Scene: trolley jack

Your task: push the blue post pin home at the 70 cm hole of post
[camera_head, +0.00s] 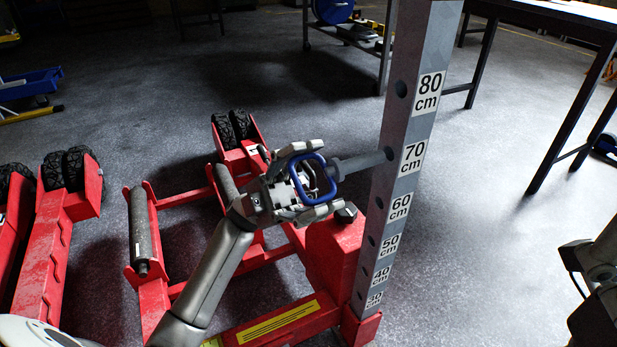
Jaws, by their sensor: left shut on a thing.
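The grey post (408,105) stands upright with holes down its side and labels from 80 cm at the top to 30 cm near the bottom. The post pin has a blue loop handle (331,188) and a grey shaft (361,163). Its shaft end meets the post at the hole beside the 70 cm label (413,156); a length of shaft shows outside the post. My left gripper (322,186) is shut on the pin's blue handle, left of the post. Part of my right arm (597,270) shows at the right edge; its fingertips cannot be made out.
The red trolley jack (335,262) with rollers and black wheels (232,128) lies below and left of the post. Another red unit (58,215) stands at far left. A table (555,22) stands at upper right, and a cart (345,32) behind.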

